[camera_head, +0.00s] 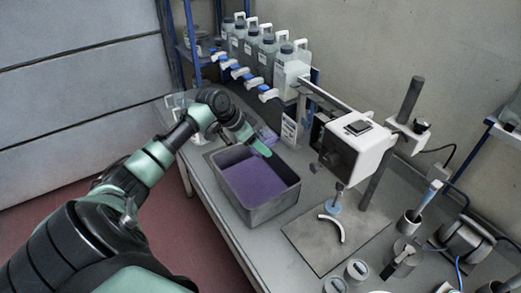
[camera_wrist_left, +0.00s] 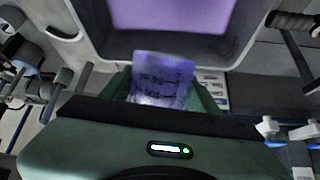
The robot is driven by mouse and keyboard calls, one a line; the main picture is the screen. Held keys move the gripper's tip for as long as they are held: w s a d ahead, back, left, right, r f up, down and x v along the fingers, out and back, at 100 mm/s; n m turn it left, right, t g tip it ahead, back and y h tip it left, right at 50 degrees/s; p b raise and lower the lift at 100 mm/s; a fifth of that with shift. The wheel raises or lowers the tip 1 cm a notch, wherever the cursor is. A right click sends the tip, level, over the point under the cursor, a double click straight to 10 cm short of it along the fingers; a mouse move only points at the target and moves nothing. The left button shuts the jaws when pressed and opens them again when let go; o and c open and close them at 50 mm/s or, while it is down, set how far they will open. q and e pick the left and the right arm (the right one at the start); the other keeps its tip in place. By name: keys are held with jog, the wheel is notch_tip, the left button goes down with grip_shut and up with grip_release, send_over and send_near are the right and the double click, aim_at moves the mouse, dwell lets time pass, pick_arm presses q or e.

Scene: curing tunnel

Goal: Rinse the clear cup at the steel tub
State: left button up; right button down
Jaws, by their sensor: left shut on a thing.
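The steel tub (camera_head: 270,209) stands on the bench in the head view and holds purple liquid (camera_head: 254,180). It also fills the top of the left wrist view (camera_wrist_left: 238,48). My left gripper (camera_head: 260,148) is at the tub's far edge in the head view. In the left wrist view its green fingers are shut on the clear cup (camera_wrist_left: 162,78), which looks purple-tinted and carries dark marks. The cup overlaps the tub's wall there; I cannot tell whether they touch. My right gripper is not in view.
A white-and-black machine (camera_head: 352,140) on a post stands right of the tub, above a flat plate (camera_head: 338,235) with a curved piece. Small containers (camera_head: 357,270) crowd the front right.

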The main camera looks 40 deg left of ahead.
aim_at(260, 133)
pick_arm(q)
jog(key=shift+r, duration=0.2)
notch_tip(260, 133, up, 2)
jog(key=shift+p, duration=1.15)
jog(key=shift+r+p, duration=0.55)
jog(key=shift+r, duration=0.35)
jog(key=shift+f, duration=0.1)
